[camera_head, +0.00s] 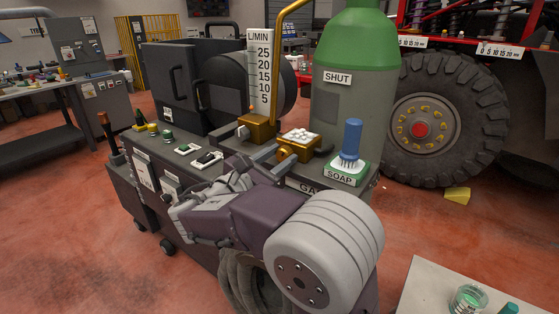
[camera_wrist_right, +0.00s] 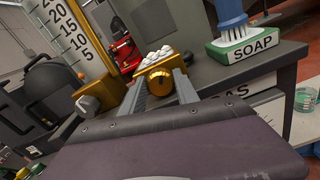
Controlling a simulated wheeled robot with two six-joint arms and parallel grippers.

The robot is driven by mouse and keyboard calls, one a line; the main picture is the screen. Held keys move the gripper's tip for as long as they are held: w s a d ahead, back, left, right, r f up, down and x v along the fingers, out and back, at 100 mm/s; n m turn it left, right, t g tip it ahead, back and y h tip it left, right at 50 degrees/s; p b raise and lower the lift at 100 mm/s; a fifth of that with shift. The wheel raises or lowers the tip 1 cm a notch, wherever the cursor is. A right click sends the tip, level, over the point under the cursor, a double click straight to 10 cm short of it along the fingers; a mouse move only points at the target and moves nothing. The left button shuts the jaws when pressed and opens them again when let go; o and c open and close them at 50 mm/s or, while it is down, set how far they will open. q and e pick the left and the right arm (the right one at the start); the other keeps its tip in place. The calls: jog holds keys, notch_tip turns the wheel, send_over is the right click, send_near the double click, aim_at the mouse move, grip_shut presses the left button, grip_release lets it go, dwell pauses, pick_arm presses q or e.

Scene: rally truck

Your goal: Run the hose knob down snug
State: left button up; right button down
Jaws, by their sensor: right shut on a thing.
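A brass knob (camera_head: 283,154) sits on the front of a brass block (camera_head: 299,147) on top of the dark cart. The knob also shows in the right wrist view (camera_wrist_right: 158,80), where its round face has a slot. My right gripper (camera_wrist_right: 160,84) has its two grey fingers on either side of this knob, shut on it. In the head view the right gripper (camera_head: 285,156) reaches it from the front, and my purple wrist hides part of the cart. My left gripper is not in view.
White pellets (camera_head: 300,136) lie on the brass block. A flow gauge (camera_head: 261,75) with a grey knob stands left, a green-topped cylinder (camera_head: 352,90) behind. A blue brush (camera_head: 351,140) stands on the SOAP tray (camera_head: 345,174) at right. A hose (camera_head: 238,280) hangs below.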

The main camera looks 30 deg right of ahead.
jog(key=shift+f+m, duration=0.1)
jog(key=shift+m, duration=0.4)
jog(key=c, duration=0.9)
grip_release()
jog(key=shift+a, duration=0.1)
jog(key=v, duration=0.9)
jog(key=shift+p, duration=0.35)
jog(key=shift+s, duration=0.1)
